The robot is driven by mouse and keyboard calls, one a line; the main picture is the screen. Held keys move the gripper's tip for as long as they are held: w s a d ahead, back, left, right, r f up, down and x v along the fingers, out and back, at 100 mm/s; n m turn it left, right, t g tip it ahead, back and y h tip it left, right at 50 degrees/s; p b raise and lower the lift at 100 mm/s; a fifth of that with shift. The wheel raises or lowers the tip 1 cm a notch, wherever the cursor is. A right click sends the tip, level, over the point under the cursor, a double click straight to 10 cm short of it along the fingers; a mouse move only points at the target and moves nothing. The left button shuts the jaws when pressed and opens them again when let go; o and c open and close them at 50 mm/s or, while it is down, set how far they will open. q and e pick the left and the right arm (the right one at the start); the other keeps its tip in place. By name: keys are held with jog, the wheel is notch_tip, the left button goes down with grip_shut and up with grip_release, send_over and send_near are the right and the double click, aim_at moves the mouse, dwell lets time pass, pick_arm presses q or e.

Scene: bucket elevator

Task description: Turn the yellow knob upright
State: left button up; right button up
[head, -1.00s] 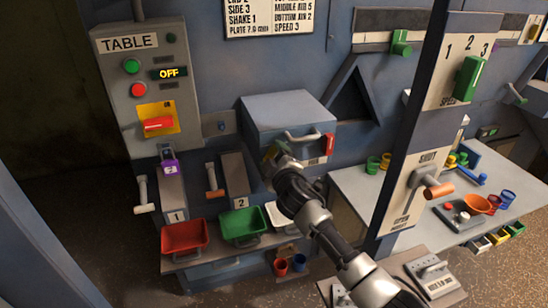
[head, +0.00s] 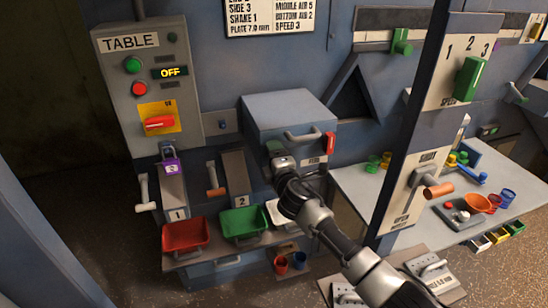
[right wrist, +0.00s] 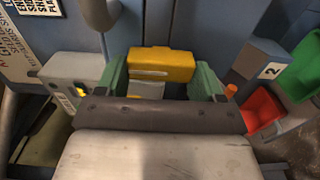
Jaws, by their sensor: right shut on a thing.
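The yellow knob (right wrist: 160,65) shows in the right wrist view as a block lying crosswise between the green fingers of my right gripper (right wrist: 163,82). The gripper is shut on it. In the head view my right gripper (head: 283,157) is at the front of the grey box unit (head: 286,112), under its left side. The knob is hidden there behind the gripper, so its tilt cannot be told from that view. My left gripper is not in view.
Just right of the gripper are a grey handle (head: 303,136) and a red lever (head: 331,143). Red (head: 185,236) and green (head: 243,222) trays stand below left. A post (head: 412,130) with a green speed switch (head: 470,77) stands right of my arm.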

jog(key=shift+f, duration=0.1)
dwell(0.3)
jog(key=o, duration=0.9)
jog(key=shift+o, duration=0.2)
jog(key=v, duration=1.1)
jog(key=shift+b, duration=0.35)
